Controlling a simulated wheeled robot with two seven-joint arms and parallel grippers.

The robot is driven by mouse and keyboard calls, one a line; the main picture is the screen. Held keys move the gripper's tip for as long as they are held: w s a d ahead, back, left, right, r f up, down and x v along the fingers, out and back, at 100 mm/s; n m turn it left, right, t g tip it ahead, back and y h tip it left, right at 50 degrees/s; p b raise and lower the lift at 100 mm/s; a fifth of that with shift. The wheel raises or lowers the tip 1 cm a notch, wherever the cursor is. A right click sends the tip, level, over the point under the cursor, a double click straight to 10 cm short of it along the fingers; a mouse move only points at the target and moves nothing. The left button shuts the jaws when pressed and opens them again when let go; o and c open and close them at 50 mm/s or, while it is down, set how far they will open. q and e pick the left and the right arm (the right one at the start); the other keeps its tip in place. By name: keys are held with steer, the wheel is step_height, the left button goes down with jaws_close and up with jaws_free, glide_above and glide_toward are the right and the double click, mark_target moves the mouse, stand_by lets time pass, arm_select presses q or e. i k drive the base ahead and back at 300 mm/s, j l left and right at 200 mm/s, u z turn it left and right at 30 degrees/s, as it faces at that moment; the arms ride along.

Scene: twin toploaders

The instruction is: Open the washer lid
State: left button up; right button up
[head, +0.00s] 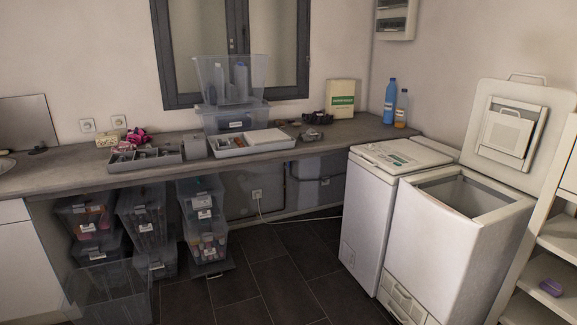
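Two white top-loading machines stand side by side at the right. The left machine (368,222) has its flat lid (402,154) shut, with a green and grey label area on top. The right machine (446,262) has its top open, showing a dark hollow inside. Its large lid (486,88) stands raised against the wall, with a handle (527,76) at its upper edge and a smaller framed panel (510,131) on its inner face. I cannot tell from labels which one is the washer. Neither of my grippers is in view.
A grey counter (70,171) runs along the wall with trays, clear bins, a blue bottle (390,101) and a box (341,98). Clear bins (141,213) stack below it. A white shelf (545,272) is at the right edge. The dark tiled floor (290,275) is clear.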

mark_target(412, 156)
steer(key=i+j, duration=0.1)
steer(key=i, duration=2.35)
steer(key=l+z, duration=0.05)
steer(key=l, duration=0.05)
